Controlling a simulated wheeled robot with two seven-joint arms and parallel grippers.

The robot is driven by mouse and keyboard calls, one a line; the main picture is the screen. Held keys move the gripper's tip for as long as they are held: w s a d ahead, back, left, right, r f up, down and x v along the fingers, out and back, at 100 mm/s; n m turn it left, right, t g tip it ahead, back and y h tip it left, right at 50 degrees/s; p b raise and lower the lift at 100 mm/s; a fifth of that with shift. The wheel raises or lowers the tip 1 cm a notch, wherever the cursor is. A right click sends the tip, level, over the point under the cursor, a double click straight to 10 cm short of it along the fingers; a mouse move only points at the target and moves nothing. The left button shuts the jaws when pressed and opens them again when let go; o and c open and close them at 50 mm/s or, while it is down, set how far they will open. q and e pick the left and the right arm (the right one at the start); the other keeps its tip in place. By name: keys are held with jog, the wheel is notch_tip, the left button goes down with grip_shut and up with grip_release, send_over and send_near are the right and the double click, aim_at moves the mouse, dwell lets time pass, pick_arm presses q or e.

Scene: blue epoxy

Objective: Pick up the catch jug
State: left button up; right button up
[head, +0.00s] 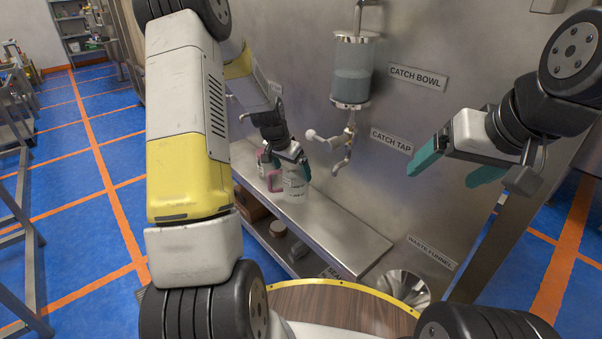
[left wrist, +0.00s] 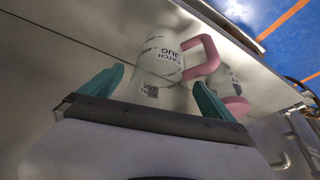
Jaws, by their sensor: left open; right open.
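The catch jug (head: 295,189) is a whitish, see-through jug with a pink handle, standing on the steel shelf (head: 340,240) by the wall. In the left wrist view, the catch jug (left wrist: 158,58) shows its "CATCH JUG" print, with the handle on the right. My left gripper (head: 287,166) is open at the jug; its teal fingers (left wrist: 160,82) lie either side of the jug's body in the wrist view. I cannot tell whether they touch it. My right gripper (head: 455,168) is open and empty, raised at the right, away from the jug.
A second jug with a pink handle (left wrist: 237,105) stands beside the catch jug. Above the shelf are the catch tap (head: 345,150) and the catch bowl (head: 352,75). The waste funnel (head: 403,287) is at the lower right. The shelf's near right part is clear.

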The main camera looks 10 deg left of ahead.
pick_arm(q)
jog(key=x, duration=0.6)
jog(key=shift+s+a+f, duration=0.1)
jog(key=shift+f, duration=0.25)
jog(key=c, duration=1.5)
jog(key=shift+r, duration=0.2)
jog(key=shift+r, duration=0.65)
notch_tip(320, 180, up, 2)
jog(key=shift+r, duration=0.15)
jog(key=s+d+n+y, duration=0.1)
jog(key=s+d+n, duration=0.2)
jog(key=s, duration=1.1)
jog(key=shift+s+r+n+y, duration=0.3)
jog(key=shift+r+n+y, duration=0.15)
jog(key=shift+n, duration=0.35)
